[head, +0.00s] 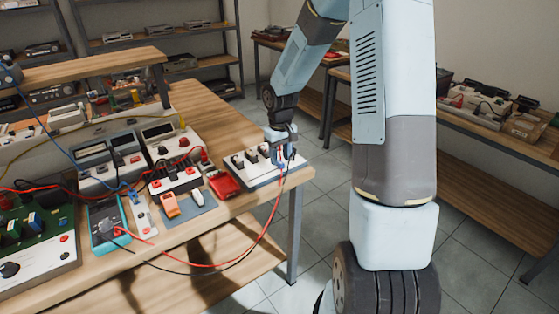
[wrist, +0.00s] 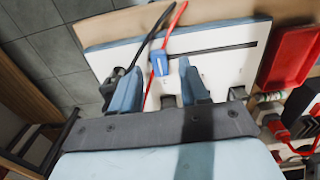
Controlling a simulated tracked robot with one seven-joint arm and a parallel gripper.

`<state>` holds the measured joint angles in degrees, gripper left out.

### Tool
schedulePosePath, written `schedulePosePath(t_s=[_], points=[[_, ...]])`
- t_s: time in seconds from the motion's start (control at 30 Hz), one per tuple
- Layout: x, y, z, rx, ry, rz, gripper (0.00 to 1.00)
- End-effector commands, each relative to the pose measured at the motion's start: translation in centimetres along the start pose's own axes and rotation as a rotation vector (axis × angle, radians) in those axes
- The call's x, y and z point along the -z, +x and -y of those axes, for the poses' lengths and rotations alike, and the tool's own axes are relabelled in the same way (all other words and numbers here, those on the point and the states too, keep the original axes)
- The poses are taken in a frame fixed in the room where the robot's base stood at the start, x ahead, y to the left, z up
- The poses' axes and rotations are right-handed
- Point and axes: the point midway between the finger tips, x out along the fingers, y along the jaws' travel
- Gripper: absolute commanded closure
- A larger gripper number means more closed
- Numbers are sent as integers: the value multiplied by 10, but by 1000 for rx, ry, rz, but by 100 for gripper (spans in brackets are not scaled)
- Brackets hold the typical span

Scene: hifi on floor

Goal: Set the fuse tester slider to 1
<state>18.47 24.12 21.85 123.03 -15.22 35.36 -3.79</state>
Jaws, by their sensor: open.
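The fuse tester (head: 262,178) is a white panel at the right end of the workbench, with several dark parts along it. In the wrist view, its white face (wrist: 228,70) has a long dark slot, and a small blue slider knob (wrist: 160,63) sits near the slot's left end. My gripper (wrist: 160,72) is open, with one blue-grey finger on each side of the knob. I cannot tell whether either finger touches it. In the head view, my gripper (head: 281,148) is over the tester's right part and hides some of it. The scale marks are too small to read.
Red and black cables (wrist: 178,15) cross the panel close to the knob. A red tray (wrist: 290,55) lies beside the tester. Meters, an orange device (head: 170,205) and a green circuit board (head: 35,225) crowd the bench (head: 215,125) to the left. Tiled floor lies beyond its right edge.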

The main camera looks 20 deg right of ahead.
Motion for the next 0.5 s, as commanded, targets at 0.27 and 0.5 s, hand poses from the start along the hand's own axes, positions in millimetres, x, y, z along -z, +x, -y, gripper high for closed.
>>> schedulePosePath(t_s=[0.27, 0.5], points=[[0, 19, 1, 0, -1, 1, 55], [0, 20, 1, 0, -1, 0, 55]])
